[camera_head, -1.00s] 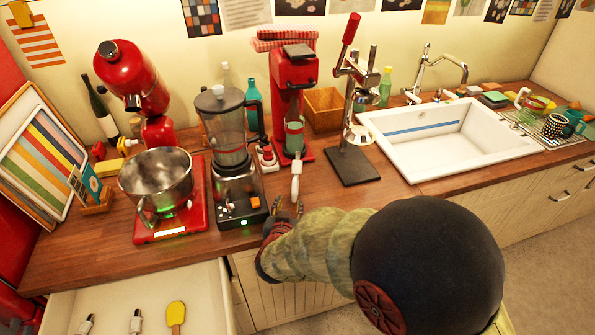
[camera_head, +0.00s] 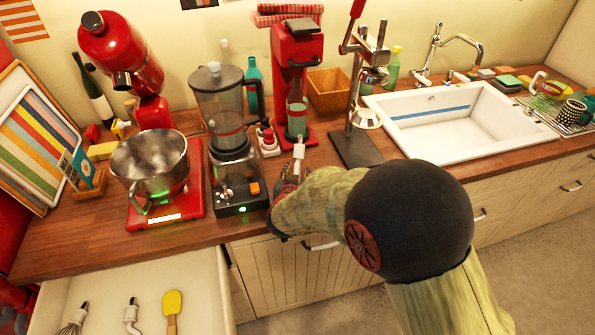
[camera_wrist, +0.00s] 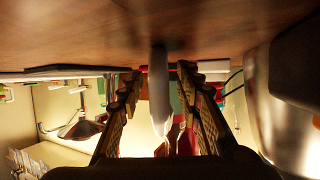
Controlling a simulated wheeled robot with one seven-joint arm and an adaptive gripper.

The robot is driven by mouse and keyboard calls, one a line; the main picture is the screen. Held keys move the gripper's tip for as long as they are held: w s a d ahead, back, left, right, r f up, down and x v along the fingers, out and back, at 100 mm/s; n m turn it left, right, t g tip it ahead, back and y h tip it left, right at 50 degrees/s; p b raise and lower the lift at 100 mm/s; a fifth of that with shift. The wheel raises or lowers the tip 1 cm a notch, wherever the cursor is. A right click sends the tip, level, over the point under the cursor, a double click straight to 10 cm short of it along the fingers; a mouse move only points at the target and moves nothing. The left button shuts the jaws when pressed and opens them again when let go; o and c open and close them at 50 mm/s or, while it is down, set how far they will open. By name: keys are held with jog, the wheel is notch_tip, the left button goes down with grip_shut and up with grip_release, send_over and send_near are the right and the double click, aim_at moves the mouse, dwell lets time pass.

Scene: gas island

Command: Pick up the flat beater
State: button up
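A slim pale shaft-like thing (camera_head: 299,152), apparently the flat beater, is on the counter just in front of the red bottle machine. Its lower shape is hard to make out. In the wrist view, the pale piece (camera_wrist: 159,88) lies between my two fingers, with gaps on both sides. My gripper (camera_head: 296,172) is at the counter's front edge, close to the pale thing and right of the blender; my arm partly hides it. In the wrist view my gripper (camera_wrist: 160,95) is open, with its fingers apart on either side of the piece.
The blender (camera_head: 237,170) stands close left of my gripper. The red machine (camera_head: 297,85) is just behind, and the lever press (camera_head: 357,150) is to the right. The stand mixer's bowl (camera_head: 150,165) is further left. The open drawer (camera_head: 100,290) holds a yellow spatula (camera_head: 172,303) and other tools.

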jog(key=shift+w, duration=0.2)
jog(key=shift+c, duration=1)
grip_shut()
